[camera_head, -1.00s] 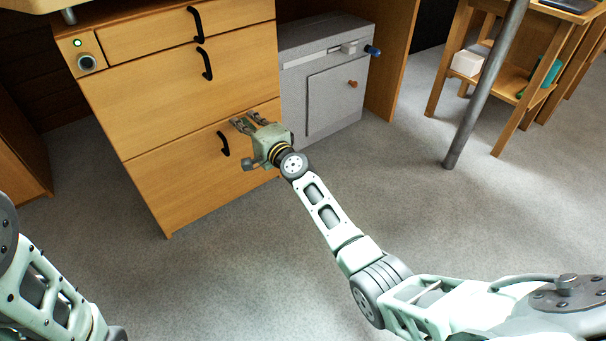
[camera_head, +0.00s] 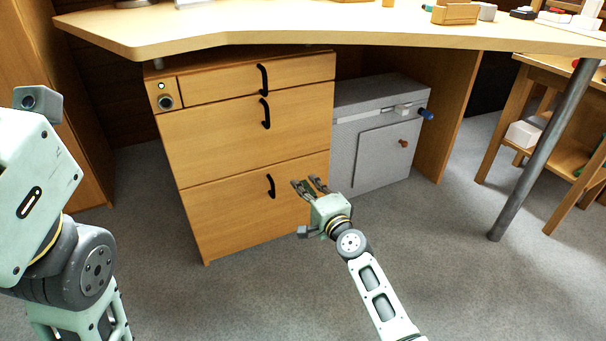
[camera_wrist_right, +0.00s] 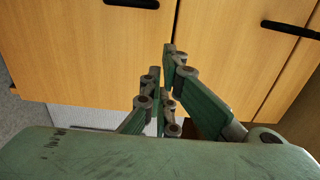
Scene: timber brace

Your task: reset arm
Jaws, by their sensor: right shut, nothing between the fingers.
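My right gripper (camera_head: 310,187) is in front of the bottom drawer of the wooden cabinet (camera_head: 238,221), at its right side. Its fingers are shut and empty; they also show in the right wrist view (camera_wrist_right: 165,85), with the drawer fronts behind them. In the head view the right arm comes up from the bottom edge. My left arm stands large at the left edge of the head view, and its fingertips are out of the picture.
The cabinet's drawers with black handles (camera_head: 271,186) look closed. A grey metal box (camera_head: 380,150) stands to the right of the cabinet. The tabletop (camera_head: 300,28) runs above both. A slanted metal leg (camera_head: 540,155) and a wooden shelf unit with a white box (camera_head: 522,134) are at right. The floor in front is clear.

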